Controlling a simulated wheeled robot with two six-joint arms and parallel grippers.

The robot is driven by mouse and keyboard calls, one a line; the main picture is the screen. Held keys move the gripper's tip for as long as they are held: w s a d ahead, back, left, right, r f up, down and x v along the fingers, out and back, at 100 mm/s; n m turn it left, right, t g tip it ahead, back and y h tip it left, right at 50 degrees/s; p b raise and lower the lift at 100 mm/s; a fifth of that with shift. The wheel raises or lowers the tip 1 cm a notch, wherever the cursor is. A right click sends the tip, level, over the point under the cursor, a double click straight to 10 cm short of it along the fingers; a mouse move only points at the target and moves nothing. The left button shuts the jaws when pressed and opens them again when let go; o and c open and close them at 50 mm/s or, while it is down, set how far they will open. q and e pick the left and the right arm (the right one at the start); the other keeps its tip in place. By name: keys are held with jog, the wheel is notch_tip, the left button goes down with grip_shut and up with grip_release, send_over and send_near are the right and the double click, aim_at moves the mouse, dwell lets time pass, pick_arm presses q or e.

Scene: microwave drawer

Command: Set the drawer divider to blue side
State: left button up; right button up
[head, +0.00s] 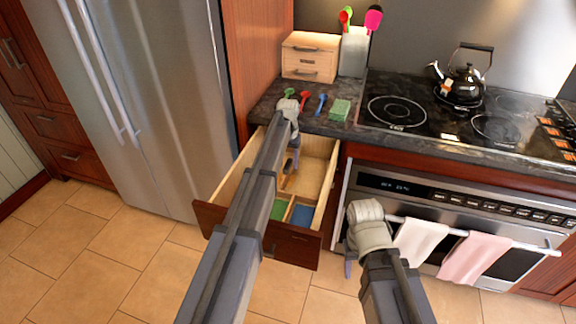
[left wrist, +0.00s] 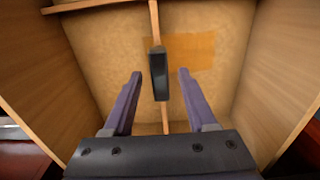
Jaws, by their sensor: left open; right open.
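The drawer (head: 328,172) is open. In the head view, a green patch (head: 279,209) and a blue patch (head: 302,214) lie side by side at its front, green left and blue right. The wooden divider (left wrist: 154,22) is a thin strip with a dark handle (left wrist: 160,82); in the head view my left arm partly hides it. My left gripper (left wrist: 159,70) is open inside the drawer, its fingers on either side of the handle with gaps showing. It also shows in the head view (head: 294,160). My right gripper (head: 348,262) is open and empty, low before the oven.
An orange patch (left wrist: 190,50) shows on the drawer floor. Red and blue utensils (head: 321,103) and a green sponge (head: 340,109) lie on the counter behind. The fridge (head: 160,90) stands left; the oven (head: 470,215) with hanging towels is right.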

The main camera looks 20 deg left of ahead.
pick_arm(q)
jog(key=shift+c, duration=0.2)
grip_shut()
dwell(1.1)
